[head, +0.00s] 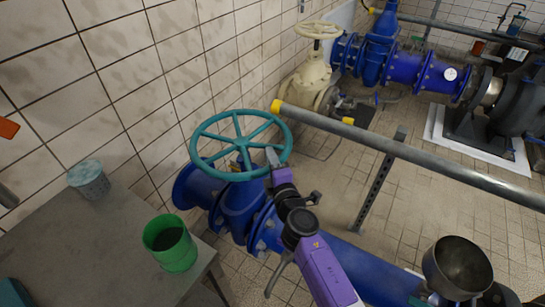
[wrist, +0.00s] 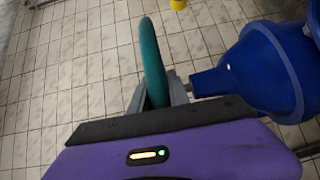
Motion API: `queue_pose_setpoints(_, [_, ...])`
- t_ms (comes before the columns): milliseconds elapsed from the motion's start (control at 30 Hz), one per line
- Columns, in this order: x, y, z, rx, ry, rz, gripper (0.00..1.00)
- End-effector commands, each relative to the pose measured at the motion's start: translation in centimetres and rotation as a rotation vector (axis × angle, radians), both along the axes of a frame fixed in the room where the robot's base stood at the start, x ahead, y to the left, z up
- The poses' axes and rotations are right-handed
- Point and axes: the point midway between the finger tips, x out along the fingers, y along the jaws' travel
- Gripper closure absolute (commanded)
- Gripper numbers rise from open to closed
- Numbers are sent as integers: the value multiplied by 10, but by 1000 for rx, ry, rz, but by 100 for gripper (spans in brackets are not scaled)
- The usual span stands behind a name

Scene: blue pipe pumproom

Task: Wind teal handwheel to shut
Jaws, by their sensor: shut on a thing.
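The teal handwheel (head: 240,142) sits on top of the blue valve (head: 240,203) near the tiled wall, its spokes and hub showing in the head view. My gripper (head: 273,158) is at the near right part of the wheel's rim. In the wrist view the teal rim (wrist: 151,60) runs down between the fingers of my gripper (wrist: 158,98), which is shut on it. The valve's blue body (wrist: 262,70) shows to the right of the rim there. The exact contact of the fingertips is partly hidden.
A grey table (head: 100,250) at the lower left bears a green cup (head: 170,245) and a grey-teal cup (head: 88,180). A grey rail (head: 420,160) crosses to the right of the wheel. A cream valve (head: 310,75) stands behind. A dark metal bowl (head: 457,267) is at lower right.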

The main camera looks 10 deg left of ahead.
Motion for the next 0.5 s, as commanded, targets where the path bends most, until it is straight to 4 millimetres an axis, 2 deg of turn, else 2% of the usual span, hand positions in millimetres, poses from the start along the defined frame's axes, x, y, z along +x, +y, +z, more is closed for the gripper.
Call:
queue_pose_setpoints(33, [-3,-1,-5,3,9,-19,100])
queue_pose_setpoints(500, [-22,14,-8,1,6,-213,100])
